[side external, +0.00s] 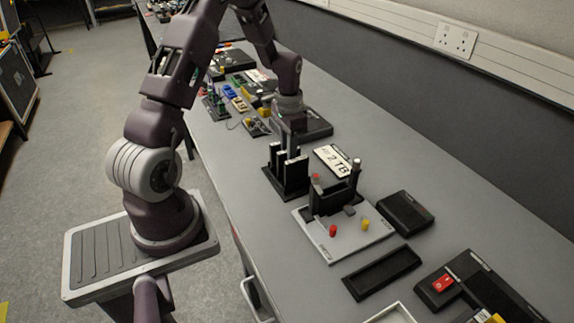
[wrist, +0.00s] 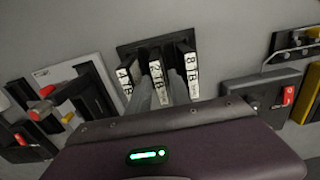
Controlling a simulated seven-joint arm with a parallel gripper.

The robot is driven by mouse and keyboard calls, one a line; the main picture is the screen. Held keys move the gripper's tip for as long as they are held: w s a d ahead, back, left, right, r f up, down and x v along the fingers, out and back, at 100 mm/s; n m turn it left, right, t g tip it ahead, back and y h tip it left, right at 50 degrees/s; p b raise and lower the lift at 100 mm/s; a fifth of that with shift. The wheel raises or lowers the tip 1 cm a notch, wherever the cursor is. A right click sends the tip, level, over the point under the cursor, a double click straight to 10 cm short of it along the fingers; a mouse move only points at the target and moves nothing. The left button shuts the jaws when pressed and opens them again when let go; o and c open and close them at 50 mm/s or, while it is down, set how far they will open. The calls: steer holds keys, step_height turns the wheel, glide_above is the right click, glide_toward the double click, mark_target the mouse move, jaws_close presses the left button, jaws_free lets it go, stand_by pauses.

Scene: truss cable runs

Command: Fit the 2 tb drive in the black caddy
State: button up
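A black rack (side external: 290,190) holds three upright black drives with white labels. In the wrist view the middle one is the 2 TB drive (wrist: 158,74), with an 8 TB drive (wrist: 192,75) to its right and another drive (wrist: 125,77) to its left. My gripper (wrist: 160,92) is over the rack with its grey fingers apart, one on each side of the 2 TB drive's label. Contact with the drive is not clear. The black caddy (side external: 323,201) stands on a grey board (side external: 345,240), right of the rack. It also shows in the wrist view (wrist: 88,95).
Red (side external: 332,231) and yellow (side external: 365,225) knobs stand up from the board. A 2 TB sign (side external: 338,160) is behind the caddy. A black box (side external: 405,212) and black tray (side external: 382,273) lie right of the board. Bare tabletop is along the wall.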

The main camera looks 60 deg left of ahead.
jaws_close()
steer(key=shift+r, duration=0.1)
steer(key=shift+r, duration=4.4)
steer(key=shift+r, duration=0.25)
step_height(320, 180, up, 8)
steer(key=w+d, duration=0.2)
steer(key=d, duration=0.6)
steer(key=w+d, duration=0.3)
steer(key=d, duration=0.5)
step_height(320, 180, down, 10)
steer(key=shift+s, duration=0.25)
